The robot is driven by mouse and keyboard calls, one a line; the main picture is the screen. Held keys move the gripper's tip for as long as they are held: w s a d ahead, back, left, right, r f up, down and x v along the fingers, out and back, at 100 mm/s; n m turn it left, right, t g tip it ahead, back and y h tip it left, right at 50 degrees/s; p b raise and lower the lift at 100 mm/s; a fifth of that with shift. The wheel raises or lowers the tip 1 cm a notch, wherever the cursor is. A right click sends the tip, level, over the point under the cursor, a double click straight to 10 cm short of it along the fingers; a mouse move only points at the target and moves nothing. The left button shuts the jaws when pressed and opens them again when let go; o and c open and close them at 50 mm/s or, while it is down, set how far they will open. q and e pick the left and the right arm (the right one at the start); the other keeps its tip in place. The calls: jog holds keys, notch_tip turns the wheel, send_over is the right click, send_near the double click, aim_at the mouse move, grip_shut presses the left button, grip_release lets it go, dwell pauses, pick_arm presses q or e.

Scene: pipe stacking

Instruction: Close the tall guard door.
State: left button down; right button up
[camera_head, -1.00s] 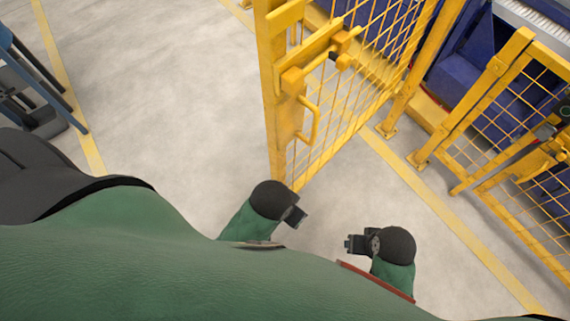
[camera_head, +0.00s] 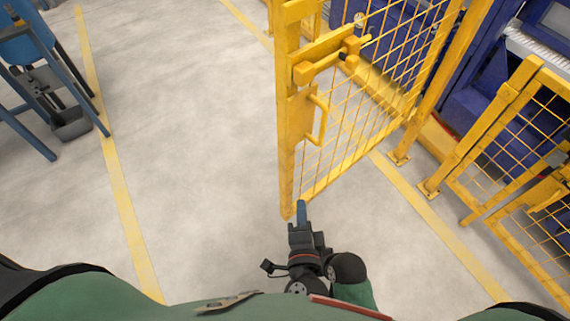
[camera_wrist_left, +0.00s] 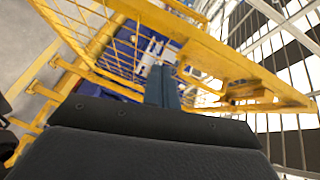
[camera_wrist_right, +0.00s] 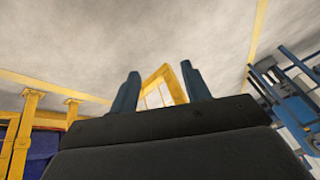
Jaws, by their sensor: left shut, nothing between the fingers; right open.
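The tall guard door (camera_head: 290,130) is a yellow frame with wire mesh. It stands open, swung out toward me at an angle to the fence. Its yellow pull handle (camera_head: 319,119) and latch bar (camera_head: 328,60) are near the free edge. My left gripper (camera_head: 302,208) is shut and empty, its blue fingertips beside the lower end of the free edge; I cannot tell whether they touch. In the left wrist view the shut fingers (camera_wrist_left: 162,75) lie in front of the yellow frame. In the right wrist view my right gripper (camera_wrist_right: 158,72) is open and empty, with part of a yellow mesh frame beyond it.
A yellow mesh fence (camera_head: 487,125) stands at the right, with blue machinery (camera_head: 480,105) behind it. A blue stand (camera_head: 25,60) is at the far left. Yellow lines mark the grey floor (camera_head: 195,130), which is clear left of the door.

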pick_arm(q)
notch_tip(320, 180, up, 2)
jog(key=m+t, duration=0.2)
jog(key=m+h+p, duration=0.1)
jog(key=p, duration=0.1)
send_near(298, 145)
jog(key=w+d, duration=0.1)
jog(key=d, duration=0.2)
jog(key=shift+w+a+r+p, duration=0.1)
jog(key=shift+w+a+p, duration=0.3)
jog(key=shift+w, duration=0.45)
jog(key=shift+w+a+p, duration=0.2)
jog(key=shift+w+a, duration=0.45)
jog(key=shift+w, duration=0.2)
jog(key=shift+w+a+r+p, duration=0.1)
jog(key=shift+w+a+p, duration=0.3)
jog(key=shift+w, duration=0.45)
pick_arm(e)
jog(key=d+r, duration=0.3)
jog(key=r, duration=0.7)
jog(key=shift+s+r+h, duration=0.3)
pick_arm(q)
jog(key=shift+a, duration=0.15)
pick_arm(e)
jog(key=shift+g, duration=0.3)
